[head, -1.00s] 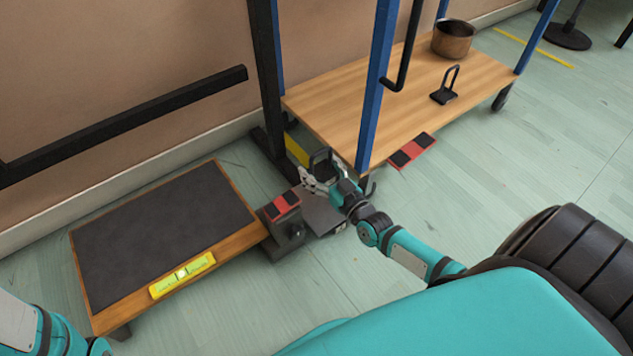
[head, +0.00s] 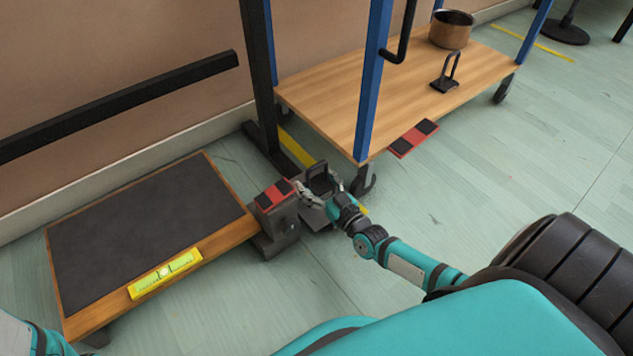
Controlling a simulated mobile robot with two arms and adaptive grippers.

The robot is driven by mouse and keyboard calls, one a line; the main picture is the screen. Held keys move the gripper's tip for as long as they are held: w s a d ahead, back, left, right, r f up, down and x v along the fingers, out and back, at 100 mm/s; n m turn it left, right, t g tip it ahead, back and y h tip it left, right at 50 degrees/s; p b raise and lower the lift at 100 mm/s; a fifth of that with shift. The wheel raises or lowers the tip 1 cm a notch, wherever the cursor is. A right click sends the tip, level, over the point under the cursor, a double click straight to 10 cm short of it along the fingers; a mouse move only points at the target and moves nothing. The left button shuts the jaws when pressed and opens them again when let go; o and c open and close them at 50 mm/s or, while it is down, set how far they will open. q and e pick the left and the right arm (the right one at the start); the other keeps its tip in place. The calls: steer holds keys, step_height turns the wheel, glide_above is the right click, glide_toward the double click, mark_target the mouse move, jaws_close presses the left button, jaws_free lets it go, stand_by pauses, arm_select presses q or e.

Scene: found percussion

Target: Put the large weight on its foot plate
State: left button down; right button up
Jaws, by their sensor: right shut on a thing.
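The large weight (head: 320,181), a dark block with a loop handle, is at my right gripper (head: 311,193), between the grey pedestal and the cart. The gripper is shut on it, and the fingers hide part of it. A grey plate (head: 316,217) lies low just below the weight in the picture, partly covered by my arm. I cannot tell whether the weight touches it or hangs above it, nor whether it is the foot plate. Only part of my left arm shows at the lower left; its gripper is out of view.
A grey pedestal (head: 277,226) with a red-and-black top stands beside the weight. A low dark-topped platform (head: 140,235) bears a yellow level (head: 165,274). The wooden cart (head: 335,110) carries a smaller handled weight (head: 446,78) and a pot (head: 452,30).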

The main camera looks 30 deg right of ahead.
steer(key=shift+w+r, duration=0.1)
steer(key=shift+r, duration=0.1)
steer(key=o, duration=1.7)
steer(key=shift+f, duration=0.2)
steer(key=shift+r, duration=0.1)
steer(key=shift+s, duration=0.45)
steer(key=s+p, duration=0.6)
steer(key=s, duration=0.5)
steer(key=shift+s+d, duration=0.2)
steer(key=shift+d, duration=0.05)
